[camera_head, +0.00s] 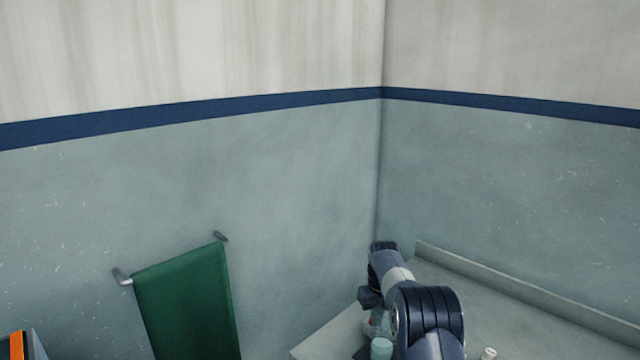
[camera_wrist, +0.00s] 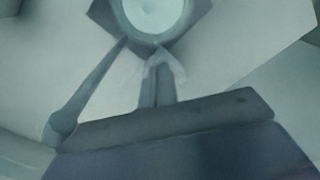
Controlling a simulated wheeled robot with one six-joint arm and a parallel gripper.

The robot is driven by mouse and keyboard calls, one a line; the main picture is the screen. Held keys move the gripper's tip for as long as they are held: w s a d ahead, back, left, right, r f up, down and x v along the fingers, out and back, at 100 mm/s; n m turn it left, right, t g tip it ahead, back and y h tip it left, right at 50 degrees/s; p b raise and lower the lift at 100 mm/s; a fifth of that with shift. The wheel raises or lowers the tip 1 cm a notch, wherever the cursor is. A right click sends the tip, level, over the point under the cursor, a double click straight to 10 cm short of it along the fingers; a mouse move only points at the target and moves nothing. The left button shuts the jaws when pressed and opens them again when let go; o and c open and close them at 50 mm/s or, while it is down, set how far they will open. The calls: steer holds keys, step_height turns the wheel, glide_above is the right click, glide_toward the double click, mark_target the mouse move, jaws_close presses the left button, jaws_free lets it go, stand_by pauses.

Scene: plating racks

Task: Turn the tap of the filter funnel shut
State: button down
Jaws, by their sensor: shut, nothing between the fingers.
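In the wrist view my gripper (camera_wrist: 163,62) is shut and empty, its fingertips close below a pale round disc in a dark angular rim (camera_wrist: 152,14). This looks like part of the filter funnel, but I cannot be sure. A grey rod with a knobbed end (camera_wrist: 88,92) slants from beside the rim to the lower left, left of my fingers. It may be the tap's lever. I cannot tell whether my fingertips touch anything. In the head view my arm reaches over the counter and my fingers are hidden; I cannot make out the funnel there.
A grey counter (camera_head: 520,313) with a raised back edge (camera_head: 510,285) runs along the right wall. A pale green container (camera_head: 381,348) stands close beside my arm, and a small pale item (camera_head: 489,354) is to the right. A green towel (camera_head: 185,300) hangs on the left wall.

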steer(key=shift+w+d+r+p, duration=0.1)
steer(key=shift+w+d+p, duration=0.1)
steer(key=shift+d+p, duration=0.15)
steer(key=shift+s+d+b, duration=0.2)
steer(key=shift+s+b, duration=0.1)
step_height(320, 180, up, 6)
steer(key=p, duration=0.3)
steer(key=shift+s, duration=0.1)
